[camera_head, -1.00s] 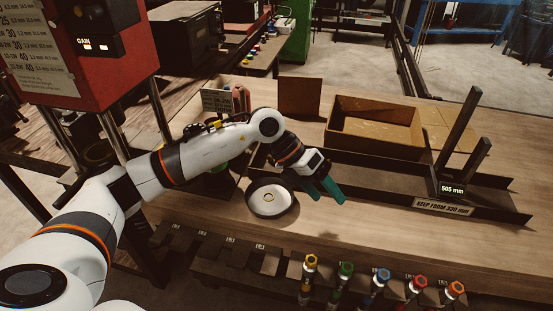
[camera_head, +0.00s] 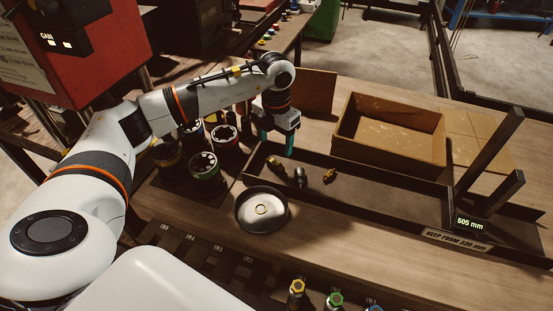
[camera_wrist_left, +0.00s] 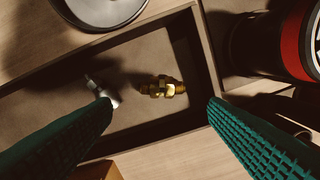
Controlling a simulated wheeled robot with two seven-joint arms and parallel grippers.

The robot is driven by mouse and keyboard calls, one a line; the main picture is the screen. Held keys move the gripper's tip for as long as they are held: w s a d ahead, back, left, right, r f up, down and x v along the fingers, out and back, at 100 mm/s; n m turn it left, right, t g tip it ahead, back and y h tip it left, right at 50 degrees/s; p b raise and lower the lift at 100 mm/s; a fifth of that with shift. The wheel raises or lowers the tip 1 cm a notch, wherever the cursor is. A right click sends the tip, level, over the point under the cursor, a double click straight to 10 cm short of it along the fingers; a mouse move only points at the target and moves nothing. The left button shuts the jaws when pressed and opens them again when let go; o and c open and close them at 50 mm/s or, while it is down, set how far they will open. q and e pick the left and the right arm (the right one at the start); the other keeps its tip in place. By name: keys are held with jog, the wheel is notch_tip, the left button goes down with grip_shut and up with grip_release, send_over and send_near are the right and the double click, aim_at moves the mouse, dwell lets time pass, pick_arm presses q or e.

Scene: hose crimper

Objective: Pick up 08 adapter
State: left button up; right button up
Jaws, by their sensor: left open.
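Three small fittings lie in the left part of a long dark tray (camera_head: 390,183): a brass one (camera_head: 275,163), a silver one (camera_head: 300,176) and another brass one (camera_head: 330,175). No size marks are readable, so I cannot tell which is the 08 adapter. My left gripper (camera_head: 276,147), with teal fingers, is open and empty above the tray's left end, near the left brass fitting. In the left wrist view, a brass fitting (camera_wrist_left: 161,87) shows between the open fingers (camera_wrist_left: 158,108), and the silver one (camera_wrist_left: 103,91) shows by one fingertip. My right gripper is not in view.
A round metal dish (camera_head: 261,209) with a ring sits in front of the tray. Several dark round die sets (camera_head: 206,170) stand left of the gripper. An open cardboard box (camera_head: 390,128) is behind the tray. An upright stop with a 505 mm display (camera_head: 470,223) is at right.

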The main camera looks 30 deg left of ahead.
aim_at(276, 161)
pick_arm(q)
notch_tip(276, 161, down, 2)
jog(key=shift+f, duration=0.1)
jog(key=shift+w+f+p, duration=0.15)
jog(key=shift+f+p, duration=0.15)
jog(key=shift+p, duration=0.05)
notch_tip(276, 161, down, 4)
jog(key=shift+w+a+f+p, duration=0.1)
jog(key=shift+a+p, duration=0.05)
jog(key=shift+p, duration=1.1)
jog(key=shift+f, duration=0.5)
jog(key=c, duration=0.8)
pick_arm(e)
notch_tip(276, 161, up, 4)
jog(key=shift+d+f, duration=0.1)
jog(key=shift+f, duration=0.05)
